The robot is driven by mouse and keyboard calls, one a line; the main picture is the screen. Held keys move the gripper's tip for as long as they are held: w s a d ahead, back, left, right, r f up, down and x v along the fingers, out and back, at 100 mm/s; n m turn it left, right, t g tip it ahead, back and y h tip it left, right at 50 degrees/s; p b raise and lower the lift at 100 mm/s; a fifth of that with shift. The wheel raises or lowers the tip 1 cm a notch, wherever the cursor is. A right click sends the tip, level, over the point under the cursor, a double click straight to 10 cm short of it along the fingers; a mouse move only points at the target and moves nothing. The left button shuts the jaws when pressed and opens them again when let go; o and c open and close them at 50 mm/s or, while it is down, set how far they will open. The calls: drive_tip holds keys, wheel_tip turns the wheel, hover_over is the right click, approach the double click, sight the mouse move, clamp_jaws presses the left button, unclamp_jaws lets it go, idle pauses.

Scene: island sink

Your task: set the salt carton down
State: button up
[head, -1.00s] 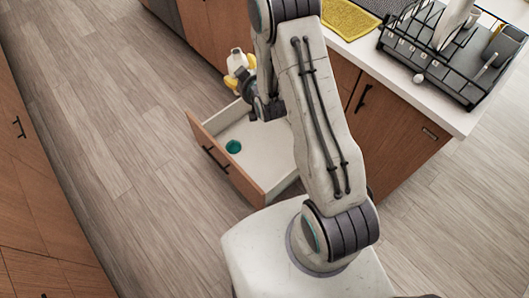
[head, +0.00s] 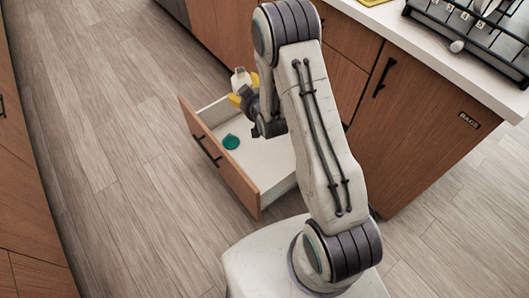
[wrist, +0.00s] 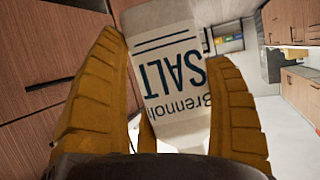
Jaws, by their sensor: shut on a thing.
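The salt carton (wrist: 172,75) is white with dark lettering, which reads upside down in the wrist view. It sits between the two yellow ridged fingers of my gripper (wrist: 158,120), which is shut on it. In the head view, the carton (head: 238,78) is a small white shape beside the yellow fingers of my gripper (head: 243,92). Both appear over the far side of the open drawer (head: 270,197). My wrist hides part of the fingers there. I cannot tell the carton's height above the drawer.
The island counter (head: 395,22), with a black dish rack (head: 480,35), stands at right. Wooden floor (head: 110,130) is clear on the left.

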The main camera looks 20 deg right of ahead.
drive_tip(key=w+f+b, duration=0.3)
drive_tip(key=f+b, duration=0.4)
drive_tip(key=f, duration=0.7)
drive_tip(key=w+f+b, duration=0.4)
drive_tip(key=f+b, duration=0.3)
drive_tip(key=f, duration=0.7)
drive_tip(key=w+f+b, duration=0.3)
drive_tip(key=f+b, duration=0.4)
drive_tip(key=f, duration=0.7)
drive_tip(key=shift+w, duration=0.4)
drive_tip(key=shift+f+b, duration=0.15)
drive_tip(key=shift+b, duration=0.15)
drive_tip(key=shift+f+b, duration=1.55)
drive_tip(key=shift+f, duration=0.35)
drive_tip(key=shift+f, duration=0.1)
drive_tip(key=shift+f, duration=0.35)
drive_tip(key=shift+f, duration=0.15)
